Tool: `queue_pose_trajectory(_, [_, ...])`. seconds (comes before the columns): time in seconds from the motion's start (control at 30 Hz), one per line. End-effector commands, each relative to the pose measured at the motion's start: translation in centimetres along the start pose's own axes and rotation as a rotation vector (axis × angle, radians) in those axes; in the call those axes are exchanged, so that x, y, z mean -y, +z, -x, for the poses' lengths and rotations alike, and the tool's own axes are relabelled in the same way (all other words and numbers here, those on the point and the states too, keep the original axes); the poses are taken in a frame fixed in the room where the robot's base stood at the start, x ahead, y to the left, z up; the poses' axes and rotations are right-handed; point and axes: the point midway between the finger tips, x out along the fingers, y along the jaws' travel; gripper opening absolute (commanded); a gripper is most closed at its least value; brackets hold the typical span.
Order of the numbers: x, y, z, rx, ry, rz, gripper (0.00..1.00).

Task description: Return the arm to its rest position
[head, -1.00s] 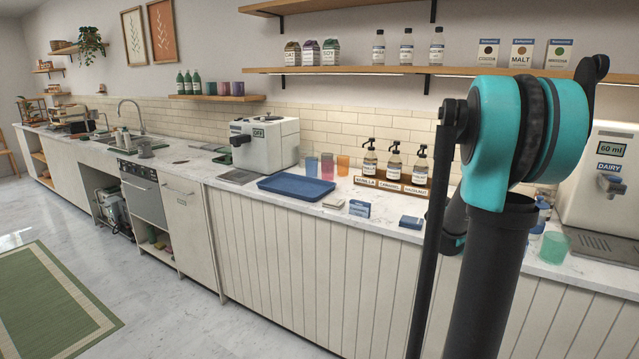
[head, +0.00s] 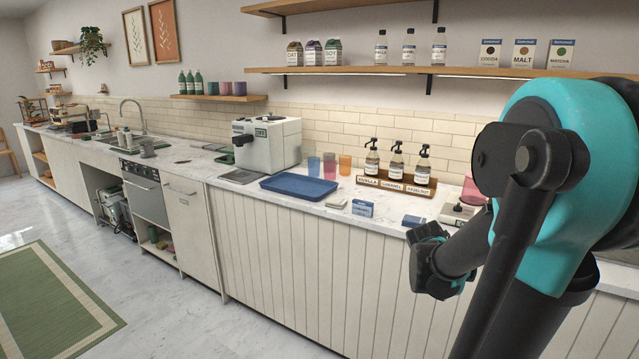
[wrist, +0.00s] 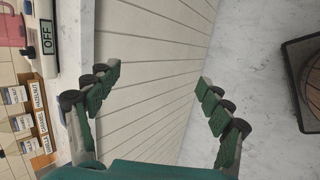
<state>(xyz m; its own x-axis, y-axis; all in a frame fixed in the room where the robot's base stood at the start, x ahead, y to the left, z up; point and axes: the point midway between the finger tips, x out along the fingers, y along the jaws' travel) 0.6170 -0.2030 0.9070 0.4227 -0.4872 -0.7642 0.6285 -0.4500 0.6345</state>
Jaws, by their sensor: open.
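My gripper (wrist: 158,100) is open and empty in the wrist view, its two green-padded fingers wide apart. Behind the fingers are the counter's panelled front and the pale floor. In the head view my teal and black arm fills the right side, folded, with its dark end in front of the counter (head: 290,208) edge. The gripper's fingers cannot be made out there.
A blue tray (head: 298,188), colored cups, a syrup rack (head: 397,187) and small boxes stand on the counter. A scale (head: 460,212) with a pink vessel (head: 473,190) is beside my arm. The floor (head: 200,325) in front is clear.

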Motion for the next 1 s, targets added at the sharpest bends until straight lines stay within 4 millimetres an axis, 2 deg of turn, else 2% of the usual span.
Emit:
queue_pose_trajectory(0.03, [2.9, -0.7, 0.9, -0.044, -0.050, -0.123, 0.80])
queue_pose_trajectory(0.2, [11.5, -2.9, 3.8, -0.138, -0.259, -0.549, 0.80])
queue_pose_trajectory(0.3, [15.5, -3.8, 5.4, -0.154, -0.376, -0.741, 0.80])
queue_pose_trajectory(0.4, [18.2, -4.4, 6.5, -0.152, -0.464, -0.873, 0.80])
queue_pose_trajectory(0.47, [19.1, -4.5, 6.9, -0.149, -0.493, -0.916, 0.80])
queue_pose_trajectory(1.0, [19.1, -4.5, 6.9, -0.149, -0.493, -0.916, 0.80])
